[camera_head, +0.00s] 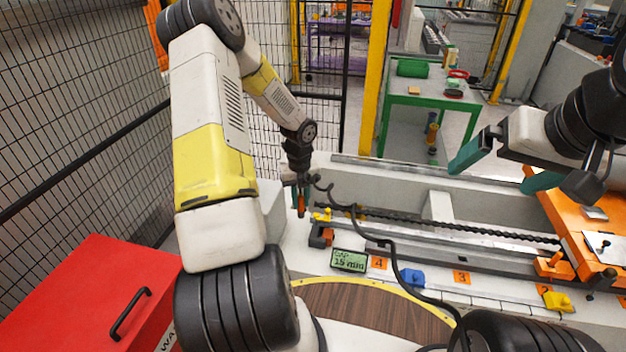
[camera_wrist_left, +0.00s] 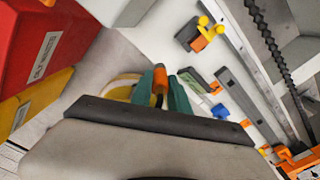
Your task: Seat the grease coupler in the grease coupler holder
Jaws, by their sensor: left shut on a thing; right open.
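My left gripper (camera_head: 299,203) points down above the gantry's left end. It is shut on a slim orange and dark piece, which I take as the grease coupler (camera_wrist_left: 160,78); it stands between the teal fingers in the left wrist view. A dark block with an orange part and yellow knobs (camera_head: 321,236) sits just below and right of the gripper; it also shows in the left wrist view (camera_wrist_left: 198,37), apart from the held piece. I cannot tell surely whether this is the coupler holder. My right gripper (camera_head: 507,168) is open and empty at the right.
A black hose (camera_head: 395,262) hangs from near my left gripper across the bench. A display (camera_head: 348,260), a blue block (camera_head: 412,278) and yellow block (camera_head: 557,301) line the front rail. An orange fixture (camera_head: 580,235) stands right, a red cabinet (camera_head: 85,300) left.

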